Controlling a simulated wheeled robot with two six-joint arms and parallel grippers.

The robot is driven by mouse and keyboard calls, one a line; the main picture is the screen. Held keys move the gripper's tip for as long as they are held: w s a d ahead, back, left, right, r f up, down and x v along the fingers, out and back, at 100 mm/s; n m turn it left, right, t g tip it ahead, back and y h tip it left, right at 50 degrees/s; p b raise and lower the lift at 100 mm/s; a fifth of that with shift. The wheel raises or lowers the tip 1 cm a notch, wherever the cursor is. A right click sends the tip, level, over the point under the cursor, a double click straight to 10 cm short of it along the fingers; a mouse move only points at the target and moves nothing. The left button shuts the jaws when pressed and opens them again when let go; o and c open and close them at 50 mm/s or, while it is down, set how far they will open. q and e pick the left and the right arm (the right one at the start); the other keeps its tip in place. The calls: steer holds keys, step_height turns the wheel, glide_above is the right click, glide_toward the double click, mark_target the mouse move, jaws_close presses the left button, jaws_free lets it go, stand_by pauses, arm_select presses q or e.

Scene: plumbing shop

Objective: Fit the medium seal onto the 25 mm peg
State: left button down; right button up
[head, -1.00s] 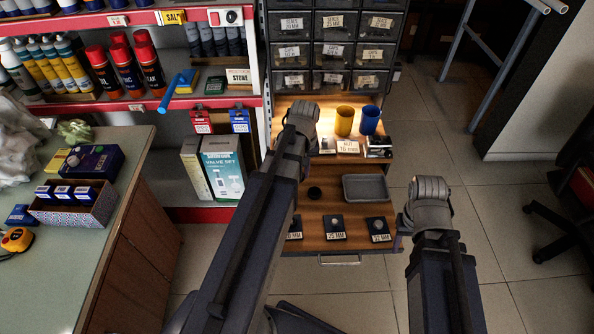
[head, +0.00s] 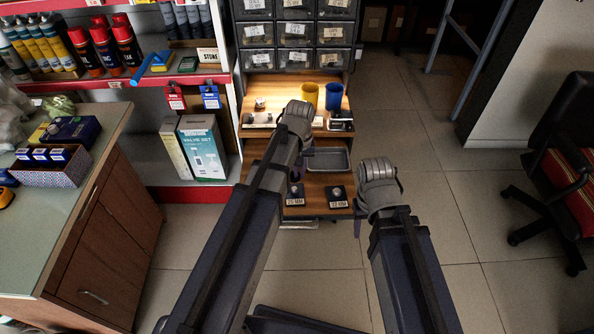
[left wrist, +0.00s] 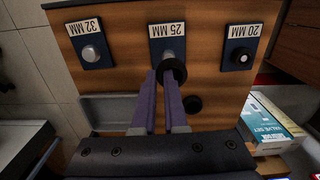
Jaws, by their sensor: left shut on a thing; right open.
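My left gripper (left wrist: 172,82) is shut on a black ring seal (left wrist: 174,70), held at the fingertips. The seal overlaps the near side of the grey 25 mm peg (left wrist: 168,54) in the left wrist view; I cannot tell whether it is around the peg. The 25 mm base (head: 295,199) also shows in the head view, where my left gripper (head: 298,172) is mostly hidden by its arm. Another black seal (left wrist: 192,104) lies on the wooden board. My right gripper (head: 359,220) is open, largely hidden beneath its wrist, right of the board.
The 32 mm peg (left wrist: 91,53) and 20 mm peg (left wrist: 242,57) flank the 25 mm one. A grey tray (head: 327,160) lies behind the pegs. Yellow (head: 308,95) and blue (head: 334,97) cups stand on the shelf above. Open floor lies to the right.

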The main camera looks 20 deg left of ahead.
mark_target(299, 179)
arm_select(q)
steer(key=shift+f+b, duration=2.6)
steer(key=shift+f, duration=0.15)
steer(key=shift+r, duration=0.2)
steer(key=shift+r+p, duration=0.6)
steer(key=shift+p, duration=0.2)
steer(key=shift+f+b, duration=0.55)
steer(key=shift+f, duration=0.05)
stand_by(0.3)
steer(key=shift+r+p, duration=0.6)
steer(key=shift+r, duration=0.05)
steer(key=shift+f+b, duration=0.9)
stand_by(0.5)
steer(key=c, duration=1.2)
jaws_free()
steer(key=shift+c, duration=0.2)
steer(key=shift+r, duration=0.1)
